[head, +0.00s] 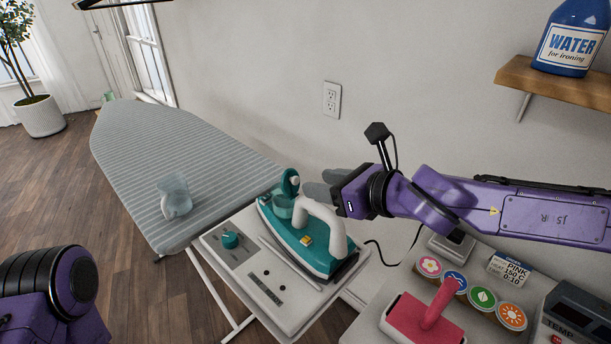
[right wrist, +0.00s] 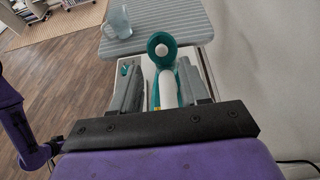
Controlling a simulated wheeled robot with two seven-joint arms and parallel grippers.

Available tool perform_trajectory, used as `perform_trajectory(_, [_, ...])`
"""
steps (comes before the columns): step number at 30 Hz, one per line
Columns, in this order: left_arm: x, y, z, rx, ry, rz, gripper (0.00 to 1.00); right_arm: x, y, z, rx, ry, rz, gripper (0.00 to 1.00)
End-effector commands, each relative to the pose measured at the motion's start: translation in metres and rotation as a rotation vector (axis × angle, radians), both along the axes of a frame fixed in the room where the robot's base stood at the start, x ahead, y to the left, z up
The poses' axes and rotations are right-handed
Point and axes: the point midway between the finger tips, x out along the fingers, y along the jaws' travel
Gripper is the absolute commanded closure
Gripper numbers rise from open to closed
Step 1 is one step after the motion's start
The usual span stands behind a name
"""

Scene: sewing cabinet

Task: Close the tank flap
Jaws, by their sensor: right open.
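The teal and white iron (head: 315,245) rests on the white control stand (head: 275,300) at the end of the ironing board. Its round teal tank flap (head: 290,182) stands raised above the tank (head: 283,206). In the right wrist view the flap (right wrist: 161,44) shows its disc with a pale round centre. My right gripper (head: 318,184) is open and empty, its grey fingers just behind and right of the flap in the head view. In its wrist view the flap appears beyond and between the fingertips (right wrist: 163,72); I see no contact. My left gripper is out of view; only its arm shows.
A clear jug (head: 174,196) stands on the striped ironing board (head: 180,145). A pink-handled press (head: 430,315) and several coloured round badges (head: 455,283) lie at lower right. A blue water bottle (head: 570,42) stands on a wall shelf (head: 560,82).

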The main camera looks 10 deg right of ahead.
Motion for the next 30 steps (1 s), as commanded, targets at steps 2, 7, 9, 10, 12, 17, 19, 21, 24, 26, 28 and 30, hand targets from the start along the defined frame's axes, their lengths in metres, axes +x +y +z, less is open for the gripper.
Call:
perform_trajectory(2, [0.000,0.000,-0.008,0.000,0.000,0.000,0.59,0.014,0.009,-0.013,-0.008,0.003,0.000,0.55])
perform_trajectory(7, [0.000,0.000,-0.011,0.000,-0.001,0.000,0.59,0.034,0.023,-0.020,-0.004,0.002,0.000,0.55])
perform_trajectory(9, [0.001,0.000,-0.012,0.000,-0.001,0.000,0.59,0.038,0.025,-0.021,-0.003,0.000,0.000,0.55])
perform_trajectory(10, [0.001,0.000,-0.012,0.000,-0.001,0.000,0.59,0.039,0.026,-0.021,-0.002,0.000,0.001,0.55])
perform_trajectory(12, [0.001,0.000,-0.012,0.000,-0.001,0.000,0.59,0.040,0.027,-0.021,-0.001,-0.001,0.000,0.55])
perform_trajectory(17, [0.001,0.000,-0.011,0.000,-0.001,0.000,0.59,0.040,0.027,-0.021,-0.001,-0.001,-0.001,0.55])
perform_trajectory(19, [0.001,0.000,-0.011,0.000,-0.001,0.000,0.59,0.040,0.027,-0.021,-0.001,-0.001,-0.001,0.71])
perform_trajectory(21, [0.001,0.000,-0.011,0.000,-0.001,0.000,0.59,0.040,0.027,-0.021,-0.001,-0.001,-0.001,0.94])
perform_trajectory(24, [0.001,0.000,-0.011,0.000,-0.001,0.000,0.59,0.040,0.026,-0.021,-0.001,-0.001,-0.001,1.00])
perform_trajectory(26, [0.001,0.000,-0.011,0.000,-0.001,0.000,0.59,0.040,0.026,-0.021,-0.002,0.000,-0.001,1.00])
perform_trajectory(28, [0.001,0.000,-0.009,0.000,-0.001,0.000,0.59,0.040,0.027,-0.020,-0.003,0.003,-0.001,1.00])
perform_trajectory(30, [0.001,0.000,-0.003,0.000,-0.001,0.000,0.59,0.041,0.027,-0.017,-0.008,0.010,-0.001,1.00])
